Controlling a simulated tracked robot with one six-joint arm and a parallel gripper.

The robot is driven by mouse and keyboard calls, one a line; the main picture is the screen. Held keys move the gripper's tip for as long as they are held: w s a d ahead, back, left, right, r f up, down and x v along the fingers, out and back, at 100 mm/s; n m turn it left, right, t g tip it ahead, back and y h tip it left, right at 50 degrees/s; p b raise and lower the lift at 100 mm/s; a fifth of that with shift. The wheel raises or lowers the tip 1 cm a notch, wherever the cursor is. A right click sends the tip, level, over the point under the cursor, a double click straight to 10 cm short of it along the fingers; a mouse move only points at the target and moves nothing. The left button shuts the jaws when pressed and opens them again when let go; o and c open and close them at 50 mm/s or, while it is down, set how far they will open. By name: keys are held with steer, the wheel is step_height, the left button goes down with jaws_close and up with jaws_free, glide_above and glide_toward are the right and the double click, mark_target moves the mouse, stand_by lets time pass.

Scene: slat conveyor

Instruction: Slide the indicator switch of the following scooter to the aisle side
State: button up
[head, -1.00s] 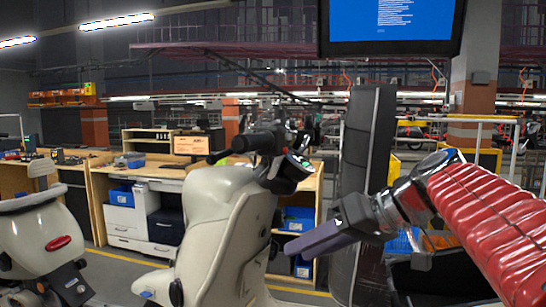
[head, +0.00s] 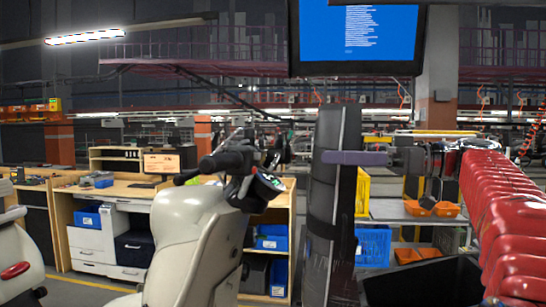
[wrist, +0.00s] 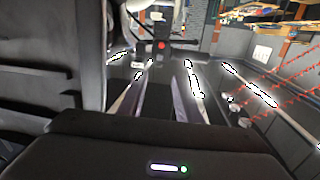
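A cream scooter (head: 180,240) stands left of centre in the head view. The indicator switch is too small to make out. My gripper (head: 340,158) is to the right of the handlebar at about its height, in front of a dark upright panel, pointing left and touching nothing. In the wrist view, its two pale purple fingers (wrist: 156,100) appear apart with a dark gap between them, so it looks open and empty.
Part of another cream scooter (head: 14,240) shows at the left edge. The tall dark panel (head: 330,215) stands behind my gripper. Wooden workbenches (head: 120,188) and a yellow crate (head: 362,192) are farther back. A blue screen (head: 357,35) hangs above. Open space lies between gripper and handlebar.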

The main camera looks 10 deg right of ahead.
mark_target(260, 155)
steer(key=shift+a, duration=0.1)
steer(key=x, duration=1.3)
steer(key=shift+w+a, duration=0.2)
steer(key=shift+a, duration=0.1)
steer(key=shift+c, duration=0.3)
jaws_close()
